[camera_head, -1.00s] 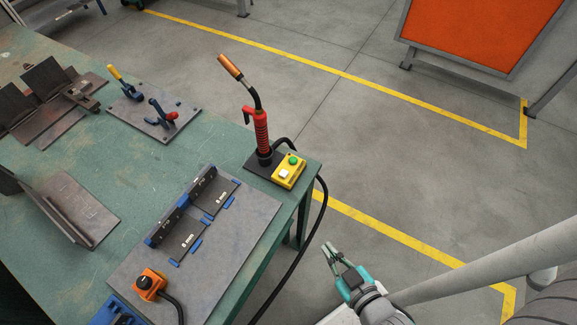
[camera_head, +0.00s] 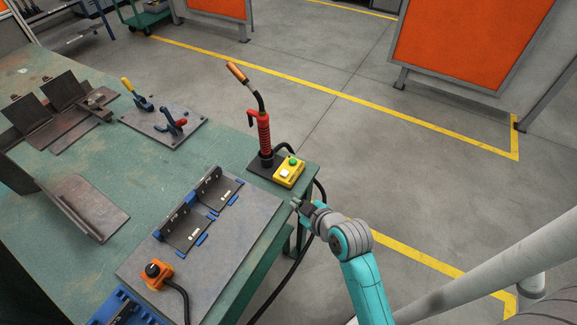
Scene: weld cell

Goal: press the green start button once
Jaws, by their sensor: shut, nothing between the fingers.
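The green start button (camera_head: 293,161) is on top of a yellow control box (camera_head: 288,174), beside a white button (camera_head: 285,173) on the same box. The box stands at the table's right corner, on a dark base plate next to the red welding torch. My gripper (camera_head: 297,204) is shut and empty. In the picture it is just below the yellow box, near the table's right edge, apart from the button. Its fingertips look small and dark, and how high they are above the table is hard to tell.
The welding torch (camera_head: 264,135) stands upright just left of the box. A black cable (camera_head: 292,262) hangs beside the table edge. A fixture plate (camera_head: 240,235) with dark brackets and an orange knob box (camera_head: 155,272) lies in front.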

